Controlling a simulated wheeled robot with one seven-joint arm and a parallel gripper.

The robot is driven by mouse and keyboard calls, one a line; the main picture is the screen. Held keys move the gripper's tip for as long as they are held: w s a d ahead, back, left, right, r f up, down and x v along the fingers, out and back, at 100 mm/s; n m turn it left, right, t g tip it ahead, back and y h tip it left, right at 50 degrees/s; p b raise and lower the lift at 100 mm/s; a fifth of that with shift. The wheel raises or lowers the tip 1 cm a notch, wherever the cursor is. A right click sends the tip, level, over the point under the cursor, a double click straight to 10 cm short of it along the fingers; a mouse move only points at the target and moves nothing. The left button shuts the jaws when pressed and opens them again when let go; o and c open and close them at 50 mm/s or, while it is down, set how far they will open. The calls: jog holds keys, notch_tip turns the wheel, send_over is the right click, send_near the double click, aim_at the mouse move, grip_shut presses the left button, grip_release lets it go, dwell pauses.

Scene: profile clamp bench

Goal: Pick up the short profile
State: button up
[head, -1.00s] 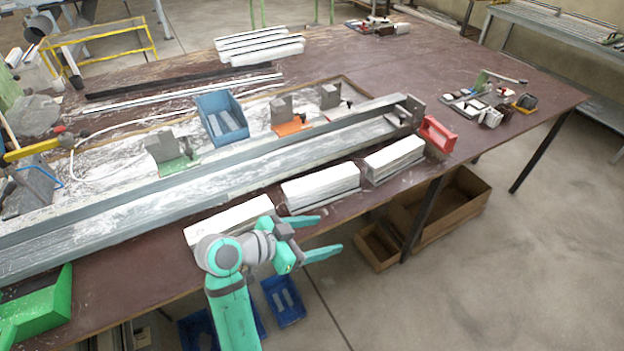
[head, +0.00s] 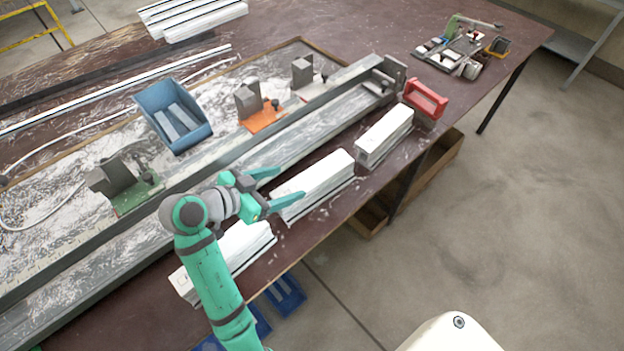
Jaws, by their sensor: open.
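Several white profile pieces lie along the front edge of the bench: a left stack (head: 240,252), a middle stack (head: 322,182) and a right, shorter-looking stack (head: 384,137). I cannot tell which is the short profile. Short grey pieces (head: 178,122) also lie in the blue bin (head: 163,92). My gripper (head: 288,186) is open, its fingers pointing right, at the left end of the middle stack. One finger overlaps that end in the picture; I cannot tell whether they touch. My arm covers part of the left stack.
A long metal rail (head: 250,148) runs behind the stacks to an end stop (head: 385,78). Clamp blocks stand behind it on green (head: 135,195) and orange (head: 262,118) bases. A red-handled item (head: 425,98) stands right of the right stack. Tools (head: 460,50) lie at the far right.

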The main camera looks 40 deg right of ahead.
aim_at(312, 178)
jog(key=shift+s+x, duration=0.2)
jog(key=shift+x, duration=0.75)
jog(key=shift+s+x, duration=0.2)
jog(key=shift+x, duration=2.95)
